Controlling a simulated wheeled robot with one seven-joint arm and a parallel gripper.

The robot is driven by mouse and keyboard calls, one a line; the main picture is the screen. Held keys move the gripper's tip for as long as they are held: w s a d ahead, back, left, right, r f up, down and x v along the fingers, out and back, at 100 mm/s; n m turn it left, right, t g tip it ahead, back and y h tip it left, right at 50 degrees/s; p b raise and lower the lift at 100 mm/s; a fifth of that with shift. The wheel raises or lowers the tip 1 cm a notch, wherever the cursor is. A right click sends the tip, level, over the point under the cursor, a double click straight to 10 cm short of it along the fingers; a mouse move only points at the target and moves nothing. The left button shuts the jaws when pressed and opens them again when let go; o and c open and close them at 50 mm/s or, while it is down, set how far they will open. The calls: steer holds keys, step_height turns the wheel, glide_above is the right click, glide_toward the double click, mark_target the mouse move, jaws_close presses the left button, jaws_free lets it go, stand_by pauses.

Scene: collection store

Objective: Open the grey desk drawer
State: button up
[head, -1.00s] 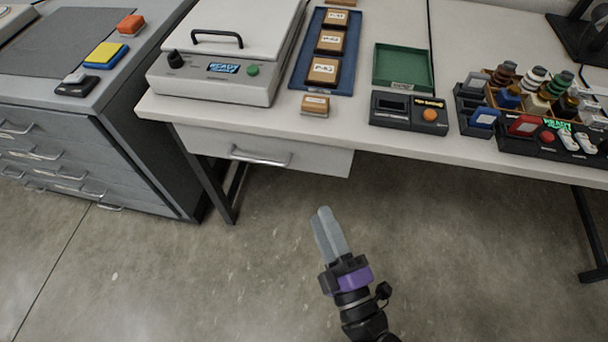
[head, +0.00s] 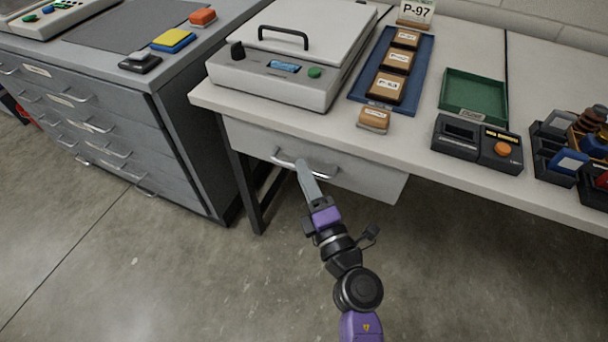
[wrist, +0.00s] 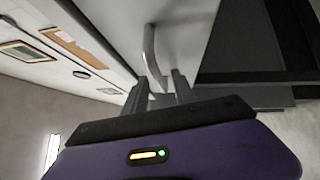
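The grey desk drawer (head: 365,184) sits under the left part of the white desk and looks shut. Its bar handle (head: 283,161) is on the front; it also shows in the wrist view as a pale bar (wrist: 149,48).
A grey cabinet (head: 100,142) with several drawers stands to the left, close to a dark desk leg (head: 243,180). The desk top (head: 420,130) holds a white lidded device (head: 290,75), a blue tray (head: 362,92) and a green tray (head: 474,92). The floor in front is clear.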

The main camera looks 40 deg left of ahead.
steer(key=shift+w+a, duration=0.15)
steer(key=shift+a, duration=0.15)
steer(key=shift+r, duration=0.1)
jaws_close()
stand_by(1.2)
